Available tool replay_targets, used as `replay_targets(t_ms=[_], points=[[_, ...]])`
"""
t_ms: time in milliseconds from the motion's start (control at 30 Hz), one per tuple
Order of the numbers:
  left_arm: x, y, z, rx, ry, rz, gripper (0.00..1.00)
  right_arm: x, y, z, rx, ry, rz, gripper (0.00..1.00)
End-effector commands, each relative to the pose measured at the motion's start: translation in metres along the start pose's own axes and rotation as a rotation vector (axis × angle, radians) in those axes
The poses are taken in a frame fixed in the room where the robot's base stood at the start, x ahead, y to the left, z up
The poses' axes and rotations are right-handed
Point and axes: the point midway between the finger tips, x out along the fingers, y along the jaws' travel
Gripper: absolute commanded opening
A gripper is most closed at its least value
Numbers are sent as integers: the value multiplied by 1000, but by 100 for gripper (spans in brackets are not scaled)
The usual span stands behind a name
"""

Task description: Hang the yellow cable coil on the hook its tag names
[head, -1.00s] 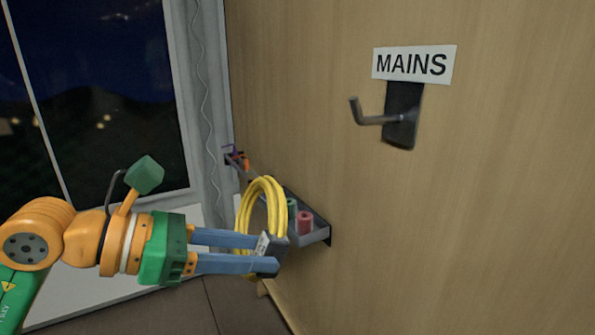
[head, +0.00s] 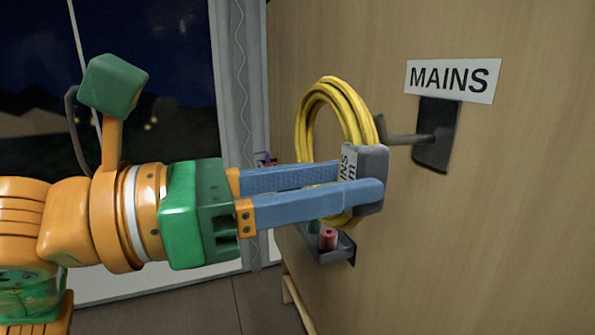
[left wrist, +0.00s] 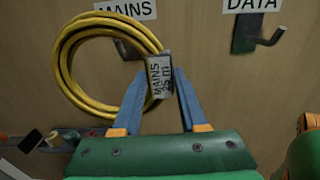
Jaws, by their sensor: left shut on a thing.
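The yellow cable coil (head: 357,115) hangs upright in my left gripper (head: 368,180), which is shut on it at its tag. The tag (left wrist: 160,76) reads MAINS, with "25 m" below it, in the left wrist view. The coil (left wrist: 68,72) stands in front of the wall below the MAINS sign (head: 452,80). I cannot tell whether the coil touches the hook.
A DATA sign (left wrist: 252,4) and its hook (left wrist: 262,38) are on the wall to the right in the left wrist view. A small grey shelf (head: 336,251) with a red spool (head: 328,238) is on the wall below the coil. A window stands at left.

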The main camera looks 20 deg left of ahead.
Motion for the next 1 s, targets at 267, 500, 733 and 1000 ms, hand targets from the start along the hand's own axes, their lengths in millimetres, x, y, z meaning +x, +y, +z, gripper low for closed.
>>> replay_targets(t_ms=[267,500,733,1000], points=[[30,0,3,0,-1,-2,0,-13,0,-1,0,0,0,50],[56,0,3,0,-1,-2,0,-23,1,-2,-1,0,1,50],[80,-1,3,0,-2,-2,0,-33,2,-3,-2,0,3,50],[109,-1,3,1,-1,-1,0,-47,3,-4,-2,-1,4,50]])
